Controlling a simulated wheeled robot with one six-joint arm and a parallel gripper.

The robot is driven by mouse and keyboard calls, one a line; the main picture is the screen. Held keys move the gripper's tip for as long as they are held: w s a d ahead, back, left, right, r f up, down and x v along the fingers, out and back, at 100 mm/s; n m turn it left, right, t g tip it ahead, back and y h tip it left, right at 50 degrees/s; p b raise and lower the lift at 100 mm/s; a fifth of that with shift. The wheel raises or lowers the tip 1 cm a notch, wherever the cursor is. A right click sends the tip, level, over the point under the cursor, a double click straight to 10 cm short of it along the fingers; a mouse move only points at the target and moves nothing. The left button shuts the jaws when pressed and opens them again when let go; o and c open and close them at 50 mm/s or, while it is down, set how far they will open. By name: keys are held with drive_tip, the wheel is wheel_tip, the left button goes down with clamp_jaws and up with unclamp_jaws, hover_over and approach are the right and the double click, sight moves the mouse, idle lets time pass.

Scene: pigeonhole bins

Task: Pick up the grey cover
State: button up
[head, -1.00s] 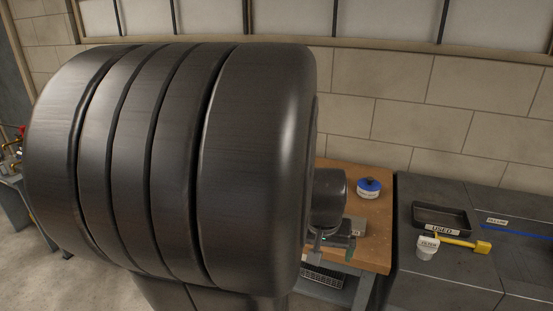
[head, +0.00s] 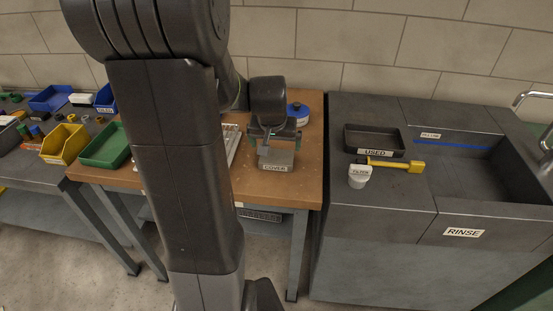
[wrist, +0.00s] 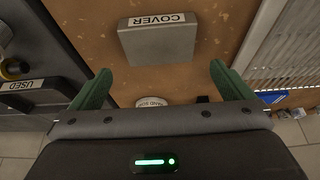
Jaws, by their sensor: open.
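The grey cover (head: 277,157) is a flat grey block with a white COVER label, lying on the brown wooden bench top (head: 297,182). My gripper (head: 276,143) is open and empty over the bench, just above and behind the cover in the head view, hiding part of it. In the wrist view the cover (wrist: 158,44) lies past my spread green fingertips (wrist: 160,71), roughly centred between them. I cannot tell the exact height between fingers and cover; they look apart.
A blue-lidded tub (head: 299,112) stands close behind my gripper. A ribbed metal piece (wrist: 279,50) lies beside the cover. A green bin (head: 105,147) and yellow bin (head: 64,143) are left. A USED tray (head: 375,141), filter (head: 359,176) and yellow-handled tool (head: 395,165) are right.

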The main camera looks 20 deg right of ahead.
sight(277, 156)
drive_tip(key=shift+s+p+x, duration=0.15)
drive_tip(key=shift+x, duration=1.5)
drive_tip(key=shift+s+p+x, duration=0.15)
drive_tip(key=shift+x, duration=1.55)
drive_tip(key=shift+a+f, duration=0.1)
drive_tip(key=shift+a, duration=0.05)
drive_tip(key=c, duration=1.1)
